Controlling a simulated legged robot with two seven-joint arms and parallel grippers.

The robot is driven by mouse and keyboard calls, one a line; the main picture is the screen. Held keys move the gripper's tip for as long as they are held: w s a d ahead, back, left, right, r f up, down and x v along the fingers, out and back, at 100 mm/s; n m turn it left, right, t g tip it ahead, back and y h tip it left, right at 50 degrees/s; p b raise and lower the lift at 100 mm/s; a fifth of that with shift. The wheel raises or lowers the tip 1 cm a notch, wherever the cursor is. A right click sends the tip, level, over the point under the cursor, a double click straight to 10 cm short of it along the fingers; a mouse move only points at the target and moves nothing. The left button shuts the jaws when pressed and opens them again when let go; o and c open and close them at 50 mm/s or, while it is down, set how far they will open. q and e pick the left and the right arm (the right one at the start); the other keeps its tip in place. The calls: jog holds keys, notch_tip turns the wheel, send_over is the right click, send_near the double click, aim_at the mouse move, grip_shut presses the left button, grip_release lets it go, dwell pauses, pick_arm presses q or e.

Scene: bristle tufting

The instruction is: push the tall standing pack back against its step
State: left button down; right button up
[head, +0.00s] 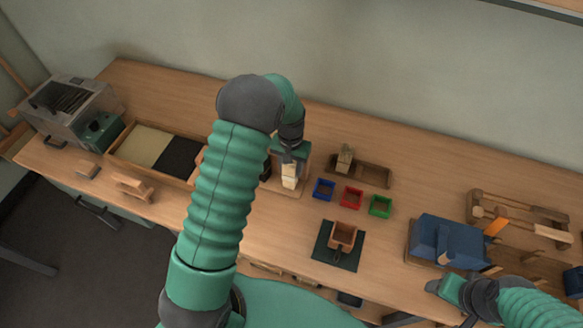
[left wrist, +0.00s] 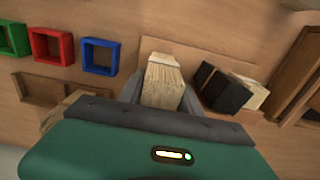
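A tall pale pack of bristles (head: 289,176) stands on a small wooden board near the middle of the bench. My left gripper (head: 290,158) is above it, and in the left wrist view the pack (left wrist: 162,84) lies between the two fingers, which look close against both sides. The pack's lower end is partly hidden, and I cannot see clearly whether it touches a step. A second bristle pack (head: 344,157) stands in a wooden tray to the right. My right gripper (head: 443,287) is low at the right; its fingers are too unclear to read.
A black block (left wrist: 228,91) with a pale piece beside it is near the held pack. Blue (head: 324,189), red (head: 351,197) and green (head: 380,206) boxes stand to the right. A divided tray (head: 115,150) is at left, a blue machine (head: 440,241) at right.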

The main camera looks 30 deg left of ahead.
pick_arm(q)
jog(key=shift+w+a+f, duration=0.15)
jog(key=shift+w+f, duration=0.05)
jog(key=shift+w, duration=0.15)
jog(key=c, duration=0.7)
grip_release()
jog(key=shift+w+d+r, duration=0.1)
jog(key=shift+d, duration=0.15)
jog(key=shift+c, duration=0.2)
jog(key=shift+a, duration=0.2)
notch_tip(320, 180, up, 17)
